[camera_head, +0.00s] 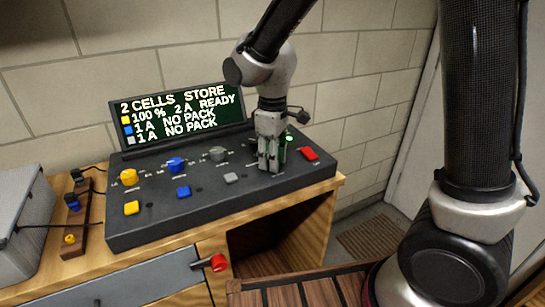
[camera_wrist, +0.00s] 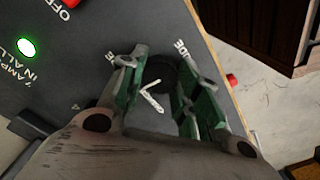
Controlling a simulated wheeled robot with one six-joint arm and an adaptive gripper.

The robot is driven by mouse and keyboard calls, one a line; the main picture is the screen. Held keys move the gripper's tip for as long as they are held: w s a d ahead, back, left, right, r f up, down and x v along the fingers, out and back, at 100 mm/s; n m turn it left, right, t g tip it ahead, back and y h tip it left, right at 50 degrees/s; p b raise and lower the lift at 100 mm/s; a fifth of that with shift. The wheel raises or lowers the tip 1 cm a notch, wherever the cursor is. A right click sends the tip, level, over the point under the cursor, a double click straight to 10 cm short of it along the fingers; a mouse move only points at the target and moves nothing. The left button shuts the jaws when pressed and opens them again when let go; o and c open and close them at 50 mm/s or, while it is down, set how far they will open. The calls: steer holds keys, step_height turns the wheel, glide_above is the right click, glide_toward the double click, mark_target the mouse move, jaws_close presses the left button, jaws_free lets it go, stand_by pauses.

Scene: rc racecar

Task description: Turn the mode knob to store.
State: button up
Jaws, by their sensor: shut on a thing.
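My gripper (camera_head: 268,166) points down at the right part of the dark charger console (camera_head: 135,228). In the wrist view its two green-padded fingers stand on either side of a dark round knob (camera_wrist: 160,72), shut on it. White pointer-like marks show between the fingers there. The fingers partly cover the lettering; only "DE" ends are readable beside them. In the head view the gripper hides this knob. The screen (camera_head: 180,118) reads "2 CELLS STORE" on its top line, then "100% 2 A READY" and two "1 A NO PACK" lines.
Yellow (camera_head: 128,176), blue (camera_head: 176,164) and grey (camera_head: 218,154) knobs line the console, with coloured buttons in front. A red switch (camera_head: 308,153) sits right of my gripper, near a lit green lamp (camera_wrist: 26,47).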

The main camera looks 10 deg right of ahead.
steer(key=shift+m, duration=1.2)
steer(key=o, duration=1)
step_height(320, 180, up, 12)
